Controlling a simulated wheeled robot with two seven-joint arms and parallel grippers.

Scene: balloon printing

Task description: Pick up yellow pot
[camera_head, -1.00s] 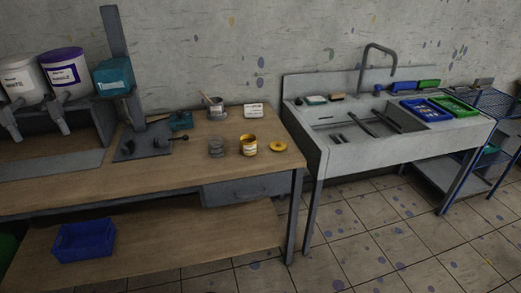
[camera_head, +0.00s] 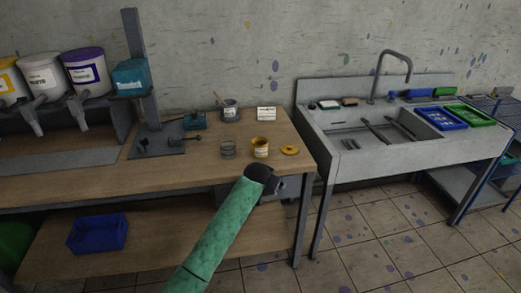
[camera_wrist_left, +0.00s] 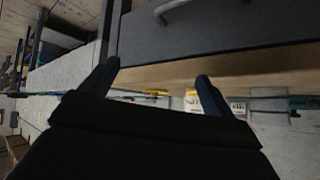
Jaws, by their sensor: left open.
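The yellow pot (camera_head: 261,148), with a pale label, stands upright near the front edge of the wooden workbench (camera_head: 180,174). Its yellow lid (camera_head: 290,150) lies flat to its right. My left gripper (camera_head: 262,178), at the end of the green arm, is in front of the bench edge, just below the pot in the picture and apart from it. In the left wrist view the two fingers of my left gripper (camera_wrist_left: 157,80) are spread with nothing between them. That view is upside down, and the pot (camera_wrist_left: 191,103) shows beyond the right finger, partly hidden. My right gripper is not in view.
A clear glass jar (camera_head: 228,149) stands close left of the pot. A grey cup (camera_head: 230,111) with a stick and a white card (camera_head: 266,114) are behind. A drawer (camera_wrist_left: 220,28) hangs under the bench front. A sink (camera_head: 345,150) stands to the right.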

